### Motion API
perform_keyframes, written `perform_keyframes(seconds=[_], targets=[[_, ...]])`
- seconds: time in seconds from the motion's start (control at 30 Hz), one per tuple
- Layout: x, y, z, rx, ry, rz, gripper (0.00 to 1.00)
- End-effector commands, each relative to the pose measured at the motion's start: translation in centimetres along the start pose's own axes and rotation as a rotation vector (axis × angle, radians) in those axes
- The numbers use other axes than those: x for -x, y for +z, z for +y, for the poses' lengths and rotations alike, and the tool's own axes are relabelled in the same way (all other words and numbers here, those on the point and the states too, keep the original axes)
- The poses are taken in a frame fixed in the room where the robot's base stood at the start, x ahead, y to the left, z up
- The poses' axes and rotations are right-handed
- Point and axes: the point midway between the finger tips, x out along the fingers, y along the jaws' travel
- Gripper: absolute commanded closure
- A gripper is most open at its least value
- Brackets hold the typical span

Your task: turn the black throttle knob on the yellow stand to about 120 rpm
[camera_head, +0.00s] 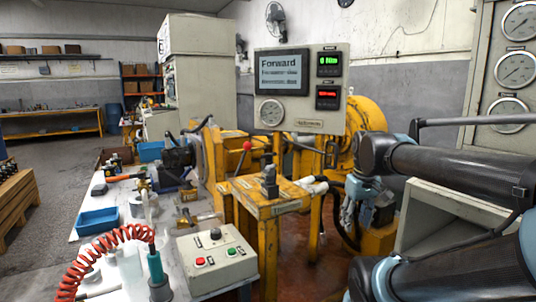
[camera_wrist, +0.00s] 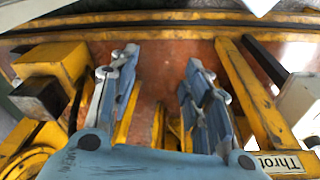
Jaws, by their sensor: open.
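The black throttle knob (camera_head: 270,184) stands upright on top of the yellow stand (camera_head: 262,206), left of my gripper. My gripper (camera_head: 349,218) hangs beside the stand to its right, apart from the knob, with its fingers pointing down. In the wrist view my gripper (camera_wrist: 158,72) has its two blue fingers spread, with only reddish floor and yellow frame between them. A label starting "Throt" (camera_wrist: 278,162) shows at that view's lower right. I cannot clearly make out the knob there. The panel's green readout (camera_head: 328,64) seems to show 0; its unit is too small to read.
A display reading "Forward" (camera_head: 279,71) is on the panel behind the stand. A red-knobbed lever (camera_head: 247,146) rises behind the stand's left side. A push-button box (camera_head: 215,256) sits on the front bench. A yellow machine (camera_head: 372,115) stands behind my arm.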

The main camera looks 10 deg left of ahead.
Motion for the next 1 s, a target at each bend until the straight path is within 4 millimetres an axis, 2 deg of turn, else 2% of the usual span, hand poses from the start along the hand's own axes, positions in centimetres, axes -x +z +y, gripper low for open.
perform_keyframes(seconds=[0.03, 0.1, 0.27, 0.47, 0.67, 0.8, 1.0], targets=[[2.0, -2.0, -0.2, 0.077, -0.006, -0.005, 0.56], [4.3, -4.3, -0.6, 0.184, -0.014, -0.012, 0.56], [9.3, -9.6, -1.9, 0.428, -0.034, -0.028, 0.56], [15.0, -16.0, -4.5, 0.732, -0.061, -0.045, 0.56], [20.1, -22.0, -8.2, 1.036, -0.091, -0.058, 0.56], [23.2, -25.8, -11.3, 1.249, -0.113, -0.066, 0.56], [26.7, -30.1, -15.9, 1.518, -0.143, -0.073, 0.56]])
